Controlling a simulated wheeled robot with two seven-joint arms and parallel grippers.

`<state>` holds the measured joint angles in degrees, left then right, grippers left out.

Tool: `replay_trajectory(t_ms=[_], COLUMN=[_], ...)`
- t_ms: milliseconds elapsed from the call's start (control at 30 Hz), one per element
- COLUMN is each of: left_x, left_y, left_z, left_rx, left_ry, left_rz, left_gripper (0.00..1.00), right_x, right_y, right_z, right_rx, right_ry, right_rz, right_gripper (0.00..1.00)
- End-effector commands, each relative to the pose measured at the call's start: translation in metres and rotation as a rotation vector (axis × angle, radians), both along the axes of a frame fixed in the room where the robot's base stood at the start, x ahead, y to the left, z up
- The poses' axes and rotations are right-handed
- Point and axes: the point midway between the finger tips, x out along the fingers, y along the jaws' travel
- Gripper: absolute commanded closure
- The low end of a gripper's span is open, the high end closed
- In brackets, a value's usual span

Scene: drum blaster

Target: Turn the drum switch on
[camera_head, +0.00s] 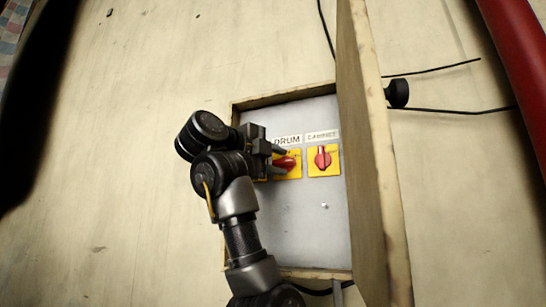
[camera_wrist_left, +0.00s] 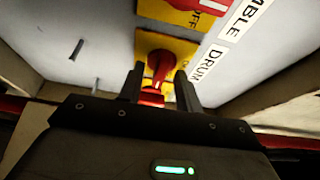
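The drum switch (camera_head: 289,166) is a red rotary knob on a yellow plate, under the DRUM label (camera_head: 287,141) on a grey panel. The knob also shows in the left wrist view (camera_wrist_left: 159,66). My left gripper (camera_head: 278,162) is at this switch and partly covers it in the head view. In the left wrist view its two fingers (camera_wrist_left: 161,88) stand apart, one on each side of the knob, with small gaps visible. Whether either finger touches the knob is hard to tell. My right gripper is not in view.
A second red knob on a yellow plate (camera_head: 323,160) sits just right of the drum switch; OFF is readable on a plate in the wrist view. The panel lies in a wooden box (camera_head: 285,96), whose open door (camera_head: 372,170) stands up along the right side. Black cables (camera_head: 432,70) lie beyond.

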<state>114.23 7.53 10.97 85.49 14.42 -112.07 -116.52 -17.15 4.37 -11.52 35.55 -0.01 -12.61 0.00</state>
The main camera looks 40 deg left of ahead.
Motion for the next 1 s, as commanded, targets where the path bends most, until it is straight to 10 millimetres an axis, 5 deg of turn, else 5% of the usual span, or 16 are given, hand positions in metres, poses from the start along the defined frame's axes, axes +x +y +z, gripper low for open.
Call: replay_trajectory(t_ms=[167, 433, 533, 1000], left_x=[0.000, 0.000, 0.000, 0.000], left_y=[0.000, 0.000, 0.012, -0.002], left_z=[0.000, 0.000, 0.000, -0.007], left_rx=[0.000, 0.000, -0.002, -0.144], left_ry=[0.000, 0.000, 0.001, -0.052], left_rz=[0.000, -0.001, 0.000, -0.004], left_gripper=[0.67, 1.00, 1.00, 1.00], right_x=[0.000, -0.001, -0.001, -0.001], right_y=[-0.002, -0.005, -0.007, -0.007], right_z=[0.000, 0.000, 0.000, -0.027], right_rx=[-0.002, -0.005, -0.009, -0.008], right_ry=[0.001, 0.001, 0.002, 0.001], right_rz=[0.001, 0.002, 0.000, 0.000], right_gripper=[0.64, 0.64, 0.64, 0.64])
